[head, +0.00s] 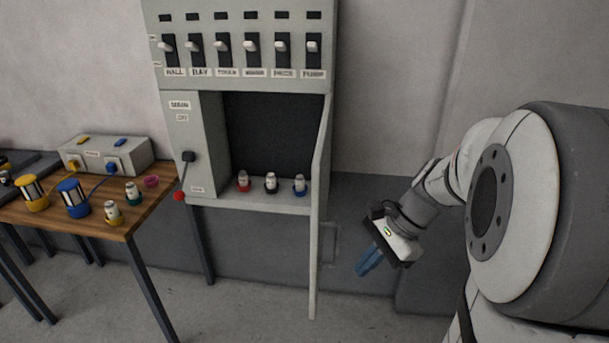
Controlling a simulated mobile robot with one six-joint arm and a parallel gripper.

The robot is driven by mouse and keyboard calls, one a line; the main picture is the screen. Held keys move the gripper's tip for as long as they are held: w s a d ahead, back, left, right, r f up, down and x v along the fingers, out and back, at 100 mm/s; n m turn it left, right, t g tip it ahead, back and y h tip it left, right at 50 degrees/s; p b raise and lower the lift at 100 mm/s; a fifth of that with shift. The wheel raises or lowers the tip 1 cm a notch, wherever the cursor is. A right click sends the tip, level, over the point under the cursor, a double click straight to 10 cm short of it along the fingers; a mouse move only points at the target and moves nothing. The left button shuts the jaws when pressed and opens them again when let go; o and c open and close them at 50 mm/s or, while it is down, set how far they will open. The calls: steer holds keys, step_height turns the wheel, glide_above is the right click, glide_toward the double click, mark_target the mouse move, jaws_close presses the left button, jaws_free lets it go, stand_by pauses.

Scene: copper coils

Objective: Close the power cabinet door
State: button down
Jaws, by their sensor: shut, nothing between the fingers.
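The power cabinet (244,82) stands against the wall in the middle of the head view. Its door (320,200) is open, hinged at the cabinet's right side and swung out toward me, seen almost edge-on. Inside the dark opening (266,130), a red, a black and a blue-based fuse-like part (299,184) stand on the bottom ledge. My gripper (369,261) is to the right of the door, apart from it, with its blue fingers shut and empty, pointing down and left.
A row of labelled switches (243,50) is above the opening. A wooden table (150,204) at left holds lanterns, small parts and a grey box (104,153). The floor below the door is clear.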

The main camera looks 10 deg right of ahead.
mark_target(339, 237)
steer(key=w+d+r+m+t+y+p, duration=0.2)
steer(key=w+d+r+m+y+p, duration=0.15)
steer(key=d+r+m+p, duration=0.35)
steer(key=shift+n+h, duration=0.3)
steer(key=shift+h, duration=0.15)
steer(key=w+a+f, duration=0.1)
steer(key=a+f, duration=0.1)
steer(key=a, duration=0.1)
steer(key=w+a+f, duration=0.1)
steer(key=a+f, duration=0.1)
steer(key=a, duration=0.2)
steer(key=w+a+f+b, duration=0.1)
steer(key=a+f, duration=0.1)
steer(key=a, duration=0.1)
steer(key=shift+w+a, duration=0.2)
steer(key=shift+a, duration=0.2)
steer(key=shift+w+a, duration=0.2)
steer(key=shift+a, duration=0.35)
steer(key=shift+a, duration=0.1)
